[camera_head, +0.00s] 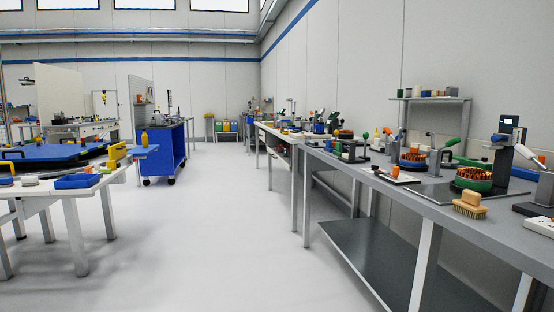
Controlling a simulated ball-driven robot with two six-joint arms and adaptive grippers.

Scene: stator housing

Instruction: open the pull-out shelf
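No part clearly shows as the pull-out shelf. A grey lower shelf (385,265) lies under the long grey workbench (420,190) on the right; I cannot tell whether it slides. A blue cabinet on casters (172,158) stands further off, left of the middle. A flat blue panel (143,152) juts from its left side, with a yellow bottle (144,138) at it; I cannot tell whether this panel is a shelf that pulls out. Neither of my grippers is in view.
The bench top carries a wooden brush (468,205), copper-wound stators (474,178) and several fixtures. A white table (75,195) with a blue tray (77,181) stands at the left. The pale floor (190,240) between is clear.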

